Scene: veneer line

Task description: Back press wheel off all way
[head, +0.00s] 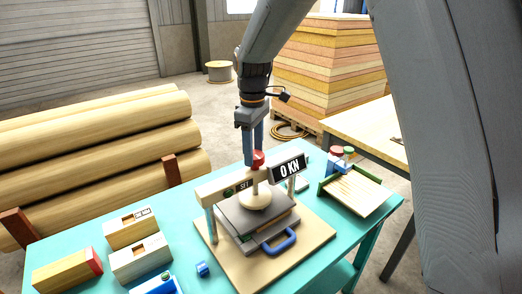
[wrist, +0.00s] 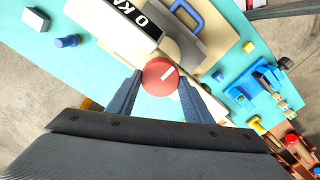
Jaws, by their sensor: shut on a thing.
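The press (head: 222,241) stands on a pale board on the teal table, with a grey plate (head: 236,216) under a round cream pad. Its red wheel (head: 258,158) sits at the top between the crossbar signs. In the wrist view the wheel (wrist: 160,76) is a red disc with a white mark pointing to the upper right. My gripper (head: 257,150) comes down from above, and its two blue fingers lie on either side of the wheel, shut on it; the gripper also shows in the wrist view (wrist: 160,88). The display (head: 289,168) reads 0 KN.
A blue handle (head: 279,242) sticks out at the press front. Wooden blocks (head: 140,258) stand at the left of the table (head: 95,232). A green-edged tray (head: 352,190) is at the right. Logs (head: 100,150) lie behind on the left, and stacked boards (head: 325,70) stand at the back.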

